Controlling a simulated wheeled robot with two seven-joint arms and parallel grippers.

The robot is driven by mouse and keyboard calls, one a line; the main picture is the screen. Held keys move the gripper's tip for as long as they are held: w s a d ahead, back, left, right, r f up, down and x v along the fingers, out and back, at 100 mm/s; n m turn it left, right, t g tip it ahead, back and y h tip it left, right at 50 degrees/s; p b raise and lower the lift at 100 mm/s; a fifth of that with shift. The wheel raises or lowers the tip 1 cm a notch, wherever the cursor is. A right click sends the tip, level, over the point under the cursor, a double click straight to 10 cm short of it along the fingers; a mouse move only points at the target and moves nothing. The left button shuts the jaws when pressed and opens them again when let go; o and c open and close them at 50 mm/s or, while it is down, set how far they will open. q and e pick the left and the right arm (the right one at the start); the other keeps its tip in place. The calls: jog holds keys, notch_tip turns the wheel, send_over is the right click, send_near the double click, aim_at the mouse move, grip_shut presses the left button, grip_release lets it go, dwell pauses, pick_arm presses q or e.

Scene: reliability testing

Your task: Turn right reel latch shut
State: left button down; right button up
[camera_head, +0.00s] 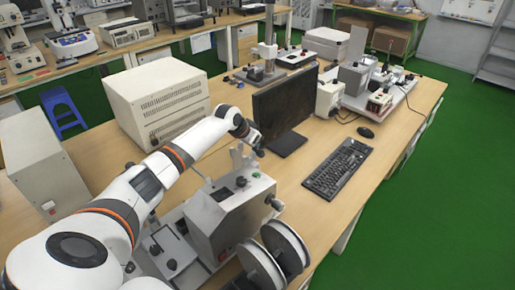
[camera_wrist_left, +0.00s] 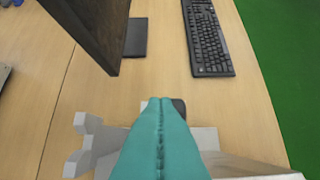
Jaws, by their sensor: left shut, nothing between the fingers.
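A grey-white machine (camera_head: 235,215) with two pale reels (camera_head: 287,245) on its right front side stands on the table at bottom centre. A dark knob (camera_head: 276,204) sticks out of its right side above the reels. I cannot tell which part is the right reel latch. My left gripper (camera_head: 254,141) is above and behind the machine, beside the monitor. In the left wrist view its teal fingers (camera_wrist_left: 161,108) are pressed together, with nothing between them. A pale bracket (camera_wrist_left: 85,145) shows left of the fingers there. The reels do not show clearly in that view. My right gripper is not in view.
The black monitor (camera_head: 285,108) stands close to my left gripper. A keyboard (camera_head: 338,167) and a mouse (camera_head: 366,132) lie to its right. A large beige box (camera_head: 155,100) stands behind my left arm. Bare tabletop (camera_head: 302,203) lies between machine and keyboard.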

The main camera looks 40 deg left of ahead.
aim_at(254, 151)
pick_arm(q)
jog(key=shift+s+f+t+b, duration=0.4)
jog(key=shift+s+t+b, duration=0.2)
jog(key=shift+t+b, duration=0.45)
jog(key=shift+s+a+f+t+h+b, duration=0.1)
jog(key=shift+s+f+t+h+b, duration=0.15)
jog(key=shift+t+b, duration=0.55)
jog(key=shift+s+a+f+t+h+b, duration=0.1)
jog(key=shift+s+f+t+h+b, duration=0.15)
jog(key=shift+t+b, duration=0.5)
jog(key=shift+s+f+b, duration=0.3)
jog(key=shift+s+b, duration=0.05)
jog(key=shift+b, duration=0.4)
jog(key=shift+s+f, duration=0.15)
jog(key=shift+f, duration=0.1)
